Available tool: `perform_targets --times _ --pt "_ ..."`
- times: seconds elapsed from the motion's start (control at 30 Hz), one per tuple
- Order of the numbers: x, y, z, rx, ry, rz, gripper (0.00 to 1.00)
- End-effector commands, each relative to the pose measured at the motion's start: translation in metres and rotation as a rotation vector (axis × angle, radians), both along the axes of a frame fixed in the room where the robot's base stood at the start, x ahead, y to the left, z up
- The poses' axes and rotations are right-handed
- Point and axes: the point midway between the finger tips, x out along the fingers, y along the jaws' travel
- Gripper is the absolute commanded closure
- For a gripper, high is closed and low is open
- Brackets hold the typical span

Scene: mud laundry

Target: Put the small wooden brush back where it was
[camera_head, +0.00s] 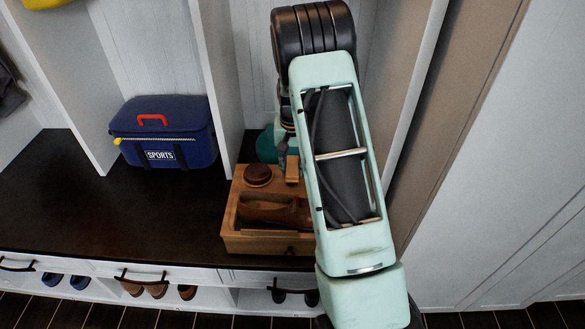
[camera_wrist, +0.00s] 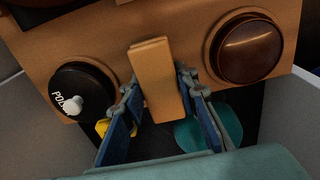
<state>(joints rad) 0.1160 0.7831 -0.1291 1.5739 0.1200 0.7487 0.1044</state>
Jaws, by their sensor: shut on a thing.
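The small wooden brush (camera_wrist: 157,82) is a plain light-wood block in the wrist view. My gripper (camera_wrist: 158,95) is shut on it, with a blue-padded finger on each side. In the head view the brush (camera_head: 292,167) shows at the back edge of the wooden shoe-care box (camera_head: 262,244), left of my arm. In the wrist view it overlaps the box top (camera_wrist: 195,40) between a round brown tin (camera_wrist: 247,47) and a black tin (camera_wrist: 82,92). I cannot tell whether it touches the box. Its bristles do not show.
A brown shoe (camera_head: 272,211) lies in the box's front recess. A teal round object (camera_head: 267,146) stands behind the box. A blue sports bag (camera_head: 163,132) is on the dark bench (camera_head: 95,205), left of a white divider (camera_head: 222,75). The bench's left front is clear.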

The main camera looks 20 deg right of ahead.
Motion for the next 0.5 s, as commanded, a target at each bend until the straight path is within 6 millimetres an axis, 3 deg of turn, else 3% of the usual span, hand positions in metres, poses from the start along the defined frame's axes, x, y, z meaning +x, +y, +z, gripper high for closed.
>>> perform_targets --times 0.13,0.17,0.3,0.5 --pt "-0.0003 0.0 -0.0042 0.0 0.001 0.0 0.99" --pt "-0.0003 0.0 -0.0042 0.0 0.001 0.0 0.71" --pt "-0.0004 0.0 -0.0034 0.0 0.001 0.0 0.56" --pt "-0.0004 0.0 -0.0033 0.0 0.001 0.0 0.55"
